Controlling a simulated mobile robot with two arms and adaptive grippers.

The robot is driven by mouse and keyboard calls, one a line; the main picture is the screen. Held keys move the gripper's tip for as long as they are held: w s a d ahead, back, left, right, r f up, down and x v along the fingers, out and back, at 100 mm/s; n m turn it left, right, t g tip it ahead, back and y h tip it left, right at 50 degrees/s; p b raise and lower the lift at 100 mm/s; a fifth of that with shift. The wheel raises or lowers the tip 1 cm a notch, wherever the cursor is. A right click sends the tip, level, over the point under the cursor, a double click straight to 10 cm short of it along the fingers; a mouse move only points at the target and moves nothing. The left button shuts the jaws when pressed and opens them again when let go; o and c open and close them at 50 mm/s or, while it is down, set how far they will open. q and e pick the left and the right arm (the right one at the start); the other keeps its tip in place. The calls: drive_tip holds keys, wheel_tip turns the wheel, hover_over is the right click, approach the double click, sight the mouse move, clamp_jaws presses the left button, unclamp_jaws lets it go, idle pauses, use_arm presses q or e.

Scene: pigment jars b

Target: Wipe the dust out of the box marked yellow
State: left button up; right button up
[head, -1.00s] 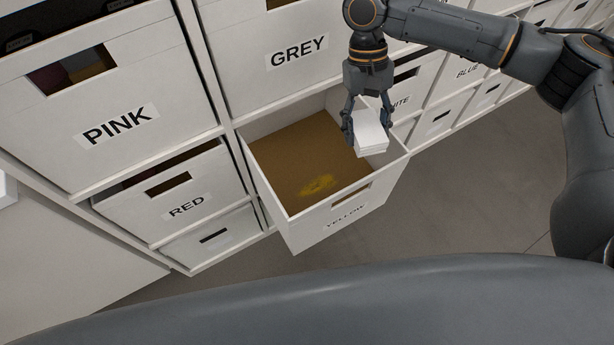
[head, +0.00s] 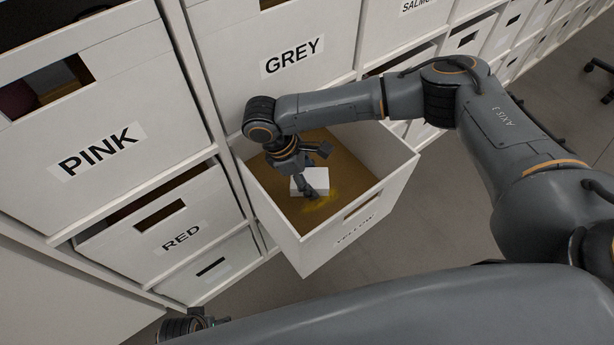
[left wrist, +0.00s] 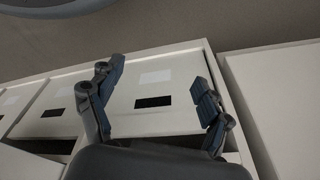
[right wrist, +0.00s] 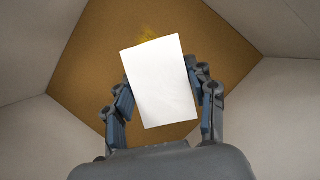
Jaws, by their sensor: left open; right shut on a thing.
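The box marked yellow (head: 345,222) is pulled out from the shelf, open at the top, with a brown floor. A patch of yellow dust (head: 322,203) lies on its floor, partly hidden by my right gripper and the block. My right gripper (head: 308,184) is inside the box, shut on a white block (head: 301,187). In the right wrist view the white block (right wrist: 161,82) sits between both fingers, and some yellow dust (right wrist: 158,40) shows beyond its far edge. My left gripper (left wrist: 158,95) is open and empty, low by the shelf front.
Closed boxes marked grey (head: 270,80), pink (head: 100,130) and red (head: 165,225) surround the yellow box. More boxes run along the shelf to the right. The floor (head: 450,220) right of the yellow box is clear. A dark chair base (head: 600,68) stands far right.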

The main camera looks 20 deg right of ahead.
sight(315, 201)
wheel_tip(315, 201, down, 2)
drive_tip(key=b, duration=0.2)
drive_tip(key=shift+b, duration=0.3)
drive_tip(key=shift+a+f+b, duration=0.1)
drive_tip(key=shift+f+b, duration=0.7)
drive_tip(key=shift+b, duration=0.3)
drive_tip(key=shift+f+b, duration=0.5)
drive_tip(key=shift+b, duration=0.15)
drive_tip(key=shift+f+b, duration=0.4)
drive_tip(key=shift+b, duration=0.2)
use_arm(q)
drive_tip(key=w+r+t, duration=0.2)
drive_tip(key=w+r, duration=0.1)
drive_tip(key=r, duration=1.3)
drive_tip(key=shift+w+d+r+t, duration=0.15)
drive_tip(key=shift+d+r+t, duration=0.15)
drive_tip(key=shift+r, duration=0.1)
drive_tip(key=shift+w+d+r+t, duration=0.15)
drive_tip(key=shift+w+t, duration=0.15)
drive_tip(key=shift+w, duration=0.2)
use_arm(e)
drive_tip(key=shift+f, duration=1.05)
